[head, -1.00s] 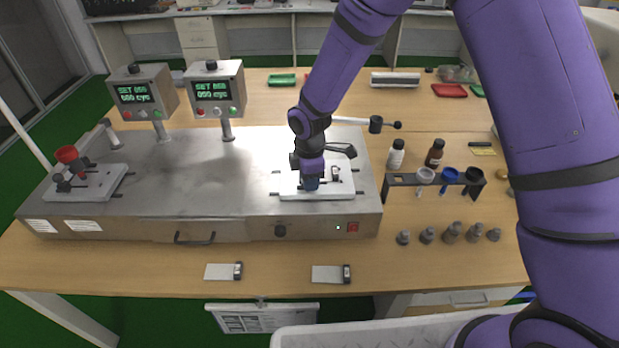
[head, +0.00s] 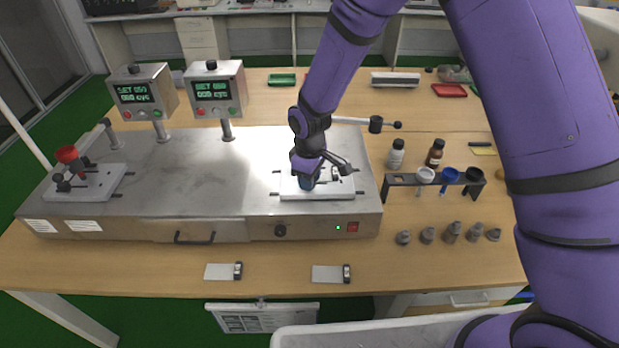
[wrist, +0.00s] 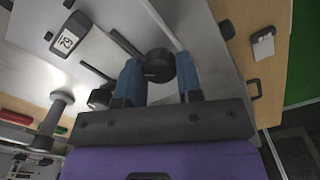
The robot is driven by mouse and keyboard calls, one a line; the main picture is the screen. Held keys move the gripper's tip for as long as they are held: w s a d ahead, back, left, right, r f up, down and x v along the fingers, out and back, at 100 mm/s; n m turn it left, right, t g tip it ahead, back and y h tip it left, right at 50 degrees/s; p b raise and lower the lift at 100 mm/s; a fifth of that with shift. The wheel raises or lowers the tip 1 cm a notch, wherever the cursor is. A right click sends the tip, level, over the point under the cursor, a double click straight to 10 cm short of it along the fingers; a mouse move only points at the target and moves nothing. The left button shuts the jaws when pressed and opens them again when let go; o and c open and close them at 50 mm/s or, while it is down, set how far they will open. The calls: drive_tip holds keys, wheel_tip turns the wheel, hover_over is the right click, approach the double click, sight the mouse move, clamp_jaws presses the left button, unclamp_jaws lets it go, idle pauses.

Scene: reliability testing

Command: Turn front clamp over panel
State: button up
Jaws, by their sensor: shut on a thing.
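My gripper (head: 308,184) is low over the white fixture plate (head: 325,194) at the right end of the grey steel test machine. In the wrist view, the blue fingers of my gripper (wrist: 161,83) are shut on the round black knob of the front clamp (wrist: 159,64). Fingers and wrist hide most of this clamp in the head view. Another dark clamp part (wrist: 101,97) shows beside the left finger. I cannot make out the panel under the clamp, nor whether the clamp lies over it.
A second fixture (head: 88,188) with a red cup stands at the machine's left end. Two displays (head: 214,90) rise behind. A rack with cups (head: 448,177), bottles (head: 396,155) and small grey weights (head: 452,232) stand right. Two flat plates (head: 327,274) lie in front.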

drive_tip(key=m, duration=0.5)
drive_tip(key=shift+m, duration=2.6)
drive_tip(key=o, duration=0.9)
wheel_tip(320, 180, up, 11)
drive_tip(key=shift+f, duration=0.1)
